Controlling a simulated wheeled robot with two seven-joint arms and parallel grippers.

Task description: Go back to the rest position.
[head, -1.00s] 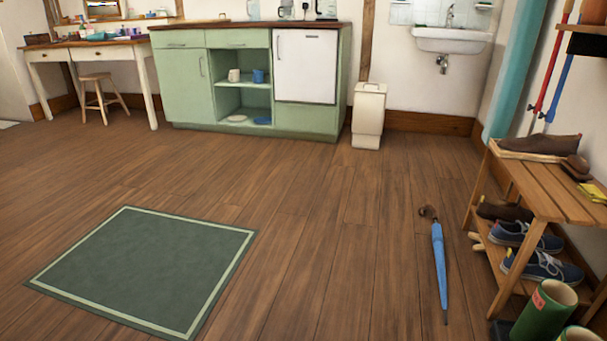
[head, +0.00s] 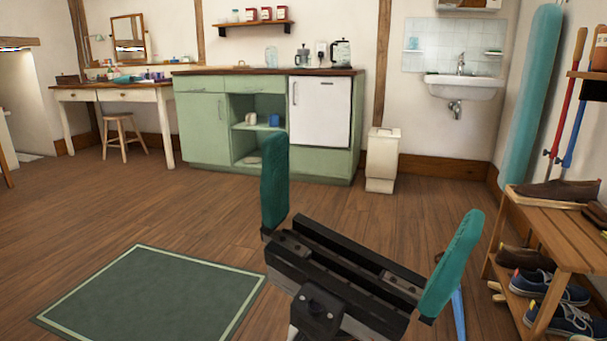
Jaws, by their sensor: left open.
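My left gripper (head: 365,225) is in the lower middle of the head view, large and close to the camera. Its two teal fingers stand wide apart with nothing between them. It is open and empty, held up in the air above the wooden floor. My right gripper is not in view. The gripper hides part of the floor and most of the blue umbrella (head: 459,315), of which only a strip shows beside the right finger.
A dark green mat (head: 150,300) lies on the floor at lower left. A wooden shoe bench (head: 560,235) with shoes stands at right. Green cabinets (head: 205,125), a white bin (head: 382,160) and a sink (head: 463,87) line the back wall.

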